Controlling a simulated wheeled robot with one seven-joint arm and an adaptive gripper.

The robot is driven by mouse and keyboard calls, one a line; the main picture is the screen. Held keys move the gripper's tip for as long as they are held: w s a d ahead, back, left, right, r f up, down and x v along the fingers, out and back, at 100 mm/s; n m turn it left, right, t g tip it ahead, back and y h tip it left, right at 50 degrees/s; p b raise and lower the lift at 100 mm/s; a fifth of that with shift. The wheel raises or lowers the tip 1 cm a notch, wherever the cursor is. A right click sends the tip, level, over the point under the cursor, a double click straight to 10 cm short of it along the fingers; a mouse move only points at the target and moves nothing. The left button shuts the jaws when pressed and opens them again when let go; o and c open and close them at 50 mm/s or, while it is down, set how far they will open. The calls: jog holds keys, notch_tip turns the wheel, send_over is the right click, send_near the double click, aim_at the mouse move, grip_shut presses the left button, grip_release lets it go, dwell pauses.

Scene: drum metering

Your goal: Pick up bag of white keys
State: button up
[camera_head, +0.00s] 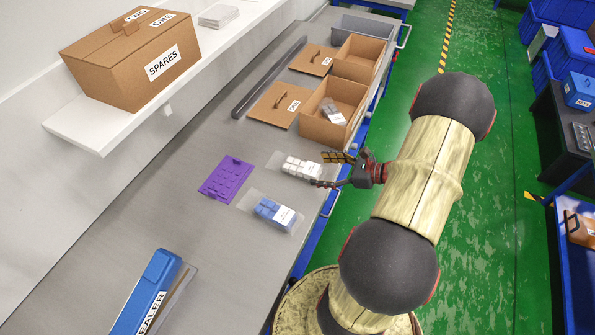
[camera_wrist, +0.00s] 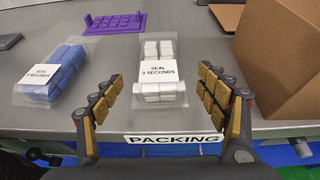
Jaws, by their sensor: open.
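The bag of white keys (camera_head: 301,168) lies flat on the grey workbench, a clear bag with white blocks inside. In the wrist view the bag (camera_wrist: 159,92) carries a label reading "SEAL 3 SECONDS" and lies ahead of my fingers, slightly left of centre between them. My gripper (camera_head: 330,170) is open and empty at the bench's front edge, at the right end of the bag. In the wrist view its gold-padded fingers (camera_wrist: 160,92) stand apart on either side of the bag's near end. I cannot tell whether they touch it.
A bag of blue keys (camera_head: 272,213) lies beside the white one, with a purple tray (camera_head: 227,179) behind. An open cardboard box (camera_head: 318,127) stands close on the other side. A blue sealer (camera_head: 148,290) sits further left. Bare bench lies between the sealer and the blue bag.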

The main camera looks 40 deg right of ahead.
aim_at(309, 168)
jog(key=b+x, duration=0.1)
jog(key=x, duration=0.2)
jog(key=b+x, duration=0.1)
jog(key=x, duration=0.3)
jog(key=shift+w+a+r, duration=0.1)
jog(key=shift+r, duration=0.1)
jog(key=shift+c, duration=0.4)
jog(key=c, duration=1.3)
